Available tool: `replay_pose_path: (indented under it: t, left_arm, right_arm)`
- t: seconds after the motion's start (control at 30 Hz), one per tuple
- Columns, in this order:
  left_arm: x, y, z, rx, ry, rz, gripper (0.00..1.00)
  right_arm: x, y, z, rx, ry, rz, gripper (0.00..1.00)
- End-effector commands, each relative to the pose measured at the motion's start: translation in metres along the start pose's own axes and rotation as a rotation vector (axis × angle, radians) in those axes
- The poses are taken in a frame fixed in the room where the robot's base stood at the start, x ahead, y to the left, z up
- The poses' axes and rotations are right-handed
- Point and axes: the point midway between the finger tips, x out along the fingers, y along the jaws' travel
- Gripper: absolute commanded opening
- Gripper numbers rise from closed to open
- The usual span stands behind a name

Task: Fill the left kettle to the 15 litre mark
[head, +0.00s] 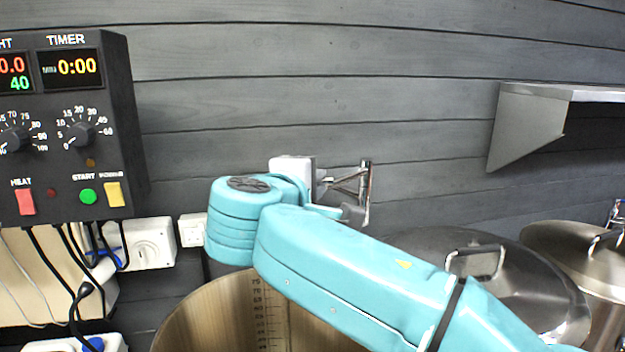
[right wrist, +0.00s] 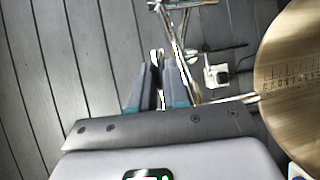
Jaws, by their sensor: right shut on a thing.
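The open steel kettle (head: 205,312) stands low in the middle of the head view, with a litre scale (head: 268,315) on its inner wall. I see no water in the visible part. Its inside and scale also show at the right of the right wrist view (right wrist: 290,105). A chrome tap (head: 366,190) is on the wall behind the kettle. My right gripper (right wrist: 164,70) is shut on a chrome part of the tap (right wrist: 178,40); exactly which part I cannot tell. In the head view, my right arm hides most of the gripper. My left gripper is out of view.
A control box (head: 70,140) with a timer reading 0:00 hangs at the left, with cables and sockets (head: 150,243) below. A lidded kettle (head: 510,285) and another lidded vessel (head: 585,255) stand at the right. A metal shelf (head: 535,120) juts from the wall above them.

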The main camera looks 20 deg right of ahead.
Motion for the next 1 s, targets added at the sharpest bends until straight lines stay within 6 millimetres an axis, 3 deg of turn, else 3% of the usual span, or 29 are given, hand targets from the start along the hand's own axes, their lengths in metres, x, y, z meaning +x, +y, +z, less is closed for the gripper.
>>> replay_pose_path:
  t: [0.67,0.7,0.73,1.0]
  left_arm:
    - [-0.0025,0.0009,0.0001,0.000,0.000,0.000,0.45]
    - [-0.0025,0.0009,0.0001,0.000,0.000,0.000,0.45]
    - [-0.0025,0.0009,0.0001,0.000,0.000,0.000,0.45]
    - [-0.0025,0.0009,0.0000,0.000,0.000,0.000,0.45]
  right_arm:
    - [-0.0031,-0.0025,0.0000,0.007,-0.055,-0.008,0.00]
    - [-0.0031,-0.0025,0.0001,0.008,-0.055,-0.008,0.18]
    - [-0.0031,-0.0024,0.0000,0.008,-0.055,-0.008,0.25]
    - [-0.0040,-0.0015,0.0000,0.009,-0.053,-0.006,0.25]
